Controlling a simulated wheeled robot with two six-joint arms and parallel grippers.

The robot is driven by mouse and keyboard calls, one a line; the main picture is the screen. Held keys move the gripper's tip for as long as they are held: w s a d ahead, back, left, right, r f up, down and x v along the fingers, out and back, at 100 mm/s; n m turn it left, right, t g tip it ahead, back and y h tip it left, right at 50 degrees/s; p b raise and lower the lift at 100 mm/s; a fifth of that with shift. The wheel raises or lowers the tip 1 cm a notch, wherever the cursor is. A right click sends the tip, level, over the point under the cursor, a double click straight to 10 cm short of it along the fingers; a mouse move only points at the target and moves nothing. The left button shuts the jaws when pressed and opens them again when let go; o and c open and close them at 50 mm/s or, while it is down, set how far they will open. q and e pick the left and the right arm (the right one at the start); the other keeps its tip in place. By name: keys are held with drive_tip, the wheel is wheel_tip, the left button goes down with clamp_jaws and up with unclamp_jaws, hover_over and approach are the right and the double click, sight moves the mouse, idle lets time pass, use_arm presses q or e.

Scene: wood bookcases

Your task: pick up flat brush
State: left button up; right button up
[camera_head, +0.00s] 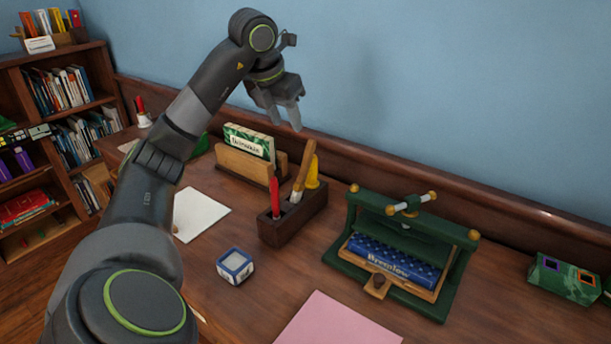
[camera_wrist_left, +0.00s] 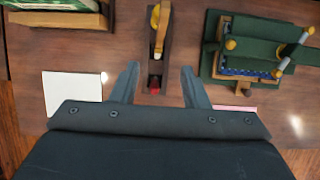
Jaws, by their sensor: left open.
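The flat brush (camera_head: 303,172) has a wooden handle and leans in a dark wooden holder (camera_head: 285,226) on the desk, between a red item (camera_head: 275,196) and a yellow item (camera_head: 313,170). Its lower end is in the holder. In the left wrist view the brush (camera_wrist_left: 161,35) shows from above in the narrow holder (camera_wrist_left: 154,77). My left gripper (camera_head: 288,112) is open and empty, above the holder and pointing down. In the left wrist view its fingers (camera_wrist_left: 159,86) stand apart on either side of the holder's line. My right gripper is not in view.
A green press (camera_head: 340,258) with a blue book (camera_head: 385,262) stands right of the holder. A wooden card rack (camera_head: 240,165) stands behind left. The wall is behind.

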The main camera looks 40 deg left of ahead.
use_arm(q)
drive_tip(key=b, duration=0.5)
approach(303, 166)
drive_tip(key=f, duration=0.1)
drive_tip(key=x, duration=0.4)
drive_tip(key=shift+w+a+r, duration=0.1)
drive_tip(key=shift+w+r, duration=0.05)
drive_tip(key=shift+w, duration=0.05)
drive_tip(key=shift+x, duration=3)
drive_tip(key=shift+s, duration=0.1)
drive_tip(key=c, duration=0.3)
clamp_jaws()
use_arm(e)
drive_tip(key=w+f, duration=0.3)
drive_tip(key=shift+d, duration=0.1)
